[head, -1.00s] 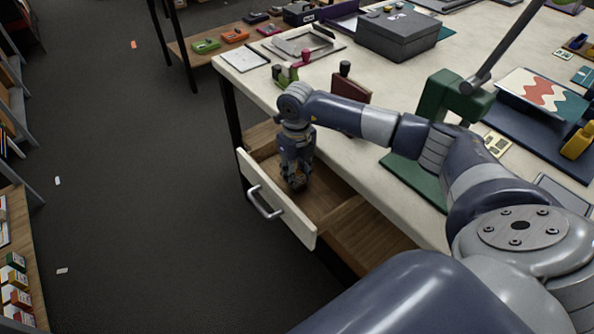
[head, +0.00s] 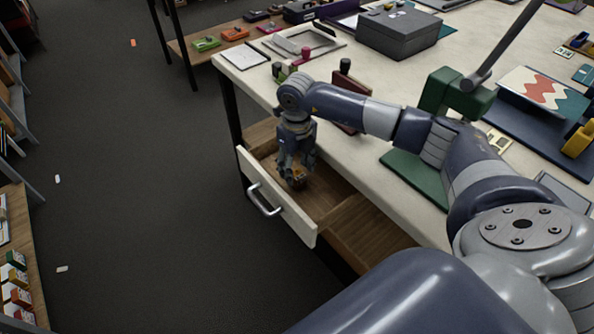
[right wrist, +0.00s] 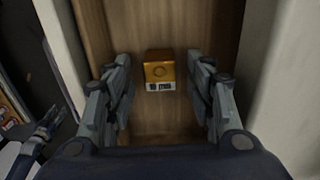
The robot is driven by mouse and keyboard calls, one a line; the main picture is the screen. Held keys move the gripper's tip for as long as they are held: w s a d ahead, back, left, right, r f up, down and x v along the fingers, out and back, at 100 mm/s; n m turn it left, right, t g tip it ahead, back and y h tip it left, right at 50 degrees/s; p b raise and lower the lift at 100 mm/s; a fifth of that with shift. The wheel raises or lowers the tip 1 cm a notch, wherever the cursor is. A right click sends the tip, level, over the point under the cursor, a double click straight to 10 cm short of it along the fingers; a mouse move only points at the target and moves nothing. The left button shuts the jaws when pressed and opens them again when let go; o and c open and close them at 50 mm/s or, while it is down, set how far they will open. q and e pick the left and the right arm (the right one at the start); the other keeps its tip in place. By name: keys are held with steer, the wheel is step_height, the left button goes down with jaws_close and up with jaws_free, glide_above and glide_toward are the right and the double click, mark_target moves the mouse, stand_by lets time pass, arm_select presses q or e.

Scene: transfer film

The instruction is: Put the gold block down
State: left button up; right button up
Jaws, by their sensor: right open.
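The gold block (right wrist: 160,68) rests on the wooden floor of the open drawer (head: 330,202). In the right wrist view it lies between the two fingers of my right gripper (right wrist: 161,92), with a gap on each side. A printed label shows on its near face. In the head view my right gripper (head: 296,182) reaches down into the drawer, open, and the gold block (head: 299,173) shows only partly between its fingers.
The drawer's pale front with its handle (head: 264,202) stands out from the table (head: 262,82). A wooden divider crosses the drawer. A grey box (head: 398,36) and a green press (head: 450,100) stand on the table. Open floor (head: 130,220) lies to the left.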

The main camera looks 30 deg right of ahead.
mark_target(297, 173)
step_height(297, 173, up, 10)
steer(key=b, duration=0.1)
steer(key=shift+r+b, duration=0.25)
steer(key=shift+b, duration=0.05)
stand_by(1.0)
